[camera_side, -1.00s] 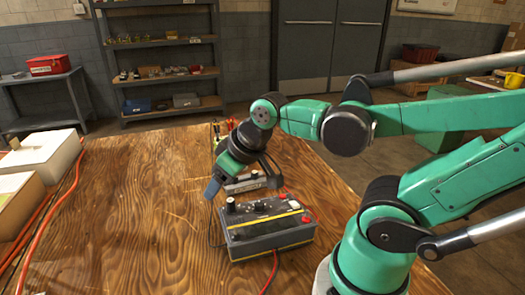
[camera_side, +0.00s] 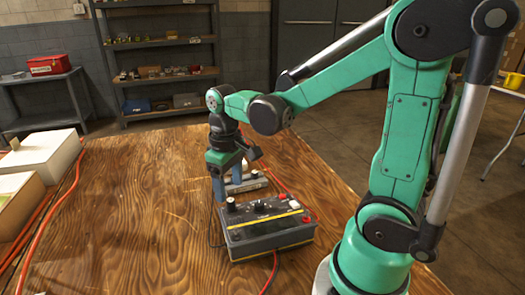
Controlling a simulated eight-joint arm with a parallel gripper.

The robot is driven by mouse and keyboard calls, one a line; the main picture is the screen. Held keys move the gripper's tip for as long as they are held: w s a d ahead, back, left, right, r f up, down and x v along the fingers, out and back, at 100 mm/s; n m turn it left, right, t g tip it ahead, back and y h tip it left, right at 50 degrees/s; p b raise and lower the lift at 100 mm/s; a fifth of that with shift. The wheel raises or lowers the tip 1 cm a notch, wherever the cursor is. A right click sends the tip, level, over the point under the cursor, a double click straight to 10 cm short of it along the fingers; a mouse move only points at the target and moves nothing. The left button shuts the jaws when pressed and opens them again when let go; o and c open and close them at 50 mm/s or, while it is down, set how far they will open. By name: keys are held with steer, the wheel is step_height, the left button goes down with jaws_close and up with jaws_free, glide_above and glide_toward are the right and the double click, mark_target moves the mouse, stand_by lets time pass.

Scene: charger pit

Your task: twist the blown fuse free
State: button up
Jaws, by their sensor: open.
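A grey charger box (camera_side: 268,243) with a yellow stripe stands on the wooden table, with knobs and red terminals on top. A small pale-topped knob or cap (camera_side: 231,203) stands at its back left corner; I cannot tell whether it is the blown fuse. A second grey unit (camera_side: 250,184) with a pale label stands just behind. My gripper (camera_side: 228,188) points down with its blue-grey fingers apart, at the box's back left edge and partly in front of the second unit. No object shows between the fingers. Whether a finger touches anything is unclear.
Red and black cables run from the charger box. Pale boxes (camera_side: 42,156) and orange cables (camera_side: 50,224) lie along the table's left side. The wooden table (camera_side: 130,225) is clear between them and the charger box. Shelves (camera_side: 165,97) stand behind.

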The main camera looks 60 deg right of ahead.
mark_target(230, 200)
steer(key=shift+f, duration=1.7)
steer(key=shift+c, duration=0.2)
jaws_close()
steer(key=shift+n, duration=1.1)
